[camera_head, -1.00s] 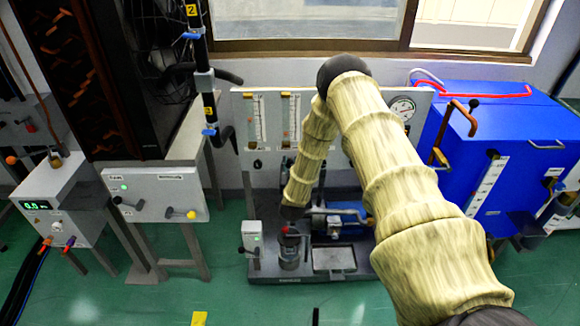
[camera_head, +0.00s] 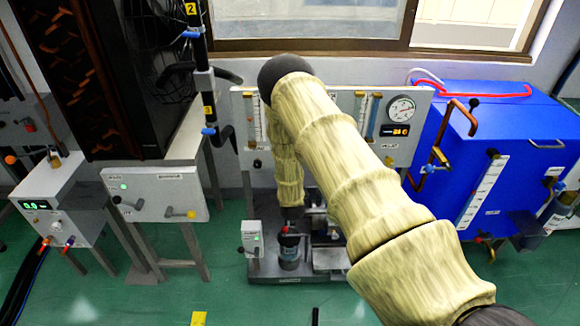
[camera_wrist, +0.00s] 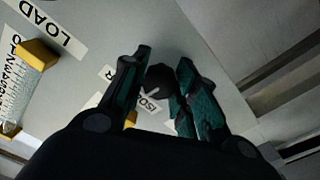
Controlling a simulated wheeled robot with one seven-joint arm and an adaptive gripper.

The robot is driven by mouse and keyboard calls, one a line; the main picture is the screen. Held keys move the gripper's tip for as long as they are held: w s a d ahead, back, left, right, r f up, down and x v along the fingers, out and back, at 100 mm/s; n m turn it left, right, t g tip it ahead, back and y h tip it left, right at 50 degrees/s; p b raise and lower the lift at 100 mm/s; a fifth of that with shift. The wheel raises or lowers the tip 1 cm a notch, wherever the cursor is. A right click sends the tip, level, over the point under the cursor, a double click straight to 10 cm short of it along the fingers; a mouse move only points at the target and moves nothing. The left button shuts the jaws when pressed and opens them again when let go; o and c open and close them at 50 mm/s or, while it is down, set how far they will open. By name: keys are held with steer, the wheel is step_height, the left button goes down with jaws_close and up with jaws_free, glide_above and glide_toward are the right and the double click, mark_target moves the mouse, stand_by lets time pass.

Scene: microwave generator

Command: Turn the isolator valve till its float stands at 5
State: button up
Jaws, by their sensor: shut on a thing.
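In the wrist view a round black knob (camera_wrist: 158,80) stands on the grey panel, beside a partly hidden label beginning "ISO". My gripper (camera_wrist: 162,68) is shut on this knob, with one dark green finger on each side. A scaled tube (camera_wrist: 16,85) with yellow end blocks shows at the left of the wrist view; I cannot make out a float reading. In the head view the panel's right-hand tubes (camera_head: 373,108) show above my arm. My arm covers the middle of the panel, and my gripper cannot be made out there.
A round gauge (camera_head: 401,108) and an orange display (camera_head: 394,130) sit at the panel's right. A blue cabinet (camera_head: 520,140) with copper pipe stands close on the right. A grey control box (camera_head: 155,196) is on the left. A dark cylinder (camera_head: 289,250) stands below my forearm.

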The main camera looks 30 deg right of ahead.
steer(key=shift+f+n, duration=0.1)
steer(key=shift+n, duration=0.3)
steer(key=o, duration=1)
steer(key=shift+s, duration=0.1)
steer(key=v, duration=1.2)
steer(key=shift+a, duration=0.1)
